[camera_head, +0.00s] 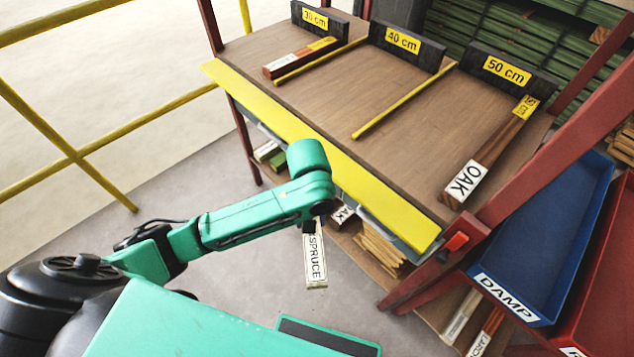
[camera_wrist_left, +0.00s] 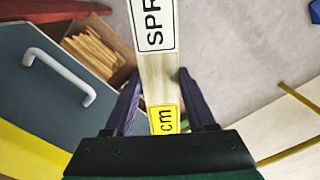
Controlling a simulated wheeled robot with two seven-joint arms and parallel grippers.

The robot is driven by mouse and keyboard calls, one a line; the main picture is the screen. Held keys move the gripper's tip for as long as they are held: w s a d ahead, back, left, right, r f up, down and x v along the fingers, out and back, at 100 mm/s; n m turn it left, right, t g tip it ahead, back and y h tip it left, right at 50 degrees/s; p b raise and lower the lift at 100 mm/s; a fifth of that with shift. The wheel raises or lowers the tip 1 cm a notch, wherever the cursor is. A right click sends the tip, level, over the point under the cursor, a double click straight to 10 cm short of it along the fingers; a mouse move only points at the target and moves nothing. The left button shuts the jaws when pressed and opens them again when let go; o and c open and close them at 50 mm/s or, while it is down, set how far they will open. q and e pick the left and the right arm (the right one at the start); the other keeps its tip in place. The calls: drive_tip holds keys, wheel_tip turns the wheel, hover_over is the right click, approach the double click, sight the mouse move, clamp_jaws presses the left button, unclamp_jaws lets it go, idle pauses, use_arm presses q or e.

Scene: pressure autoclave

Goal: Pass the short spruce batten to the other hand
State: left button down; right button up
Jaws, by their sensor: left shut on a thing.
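The short spruce batten (camera_head: 315,262) is pale wood with a white SPRUCE label and hangs below the end of my left arm, clear of the table's front. In the left wrist view the batten (camera_wrist_left: 158,75) runs between the two dark fingers of my left gripper (camera_wrist_left: 158,88), with a yellow "cm" label near the palm. The left gripper is shut on it. In the head view its fingers are mostly hidden behind the wrist. My right gripper is not in view.
A table (camera_head: 330,120) with a yellow front edge holds 30, 40 and 50 cm stops; a reddish batten (camera_head: 290,62) and an OAK batten (camera_head: 490,150) lie on it. A blue DAMP tray (camera_head: 555,235) is at right. Yellow railings (camera_head: 70,155) stand left. Open floor lies below the batten.

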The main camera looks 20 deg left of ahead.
use_arm(q)
drive_tip(key=a+r+m, duration=0.4)
drive_tip(key=a, duration=0.1)
drive_tip(key=d+f, duration=0.4)
drive_tip(key=d, duration=0.1)
drive_tip(key=shift+d+n, duration=0.15)
drive_tip(key=shift+n, duration=0.65)
drive_tip(key=n, duration=0.3)
drive_tip(key=shift+a, duration=0.2)
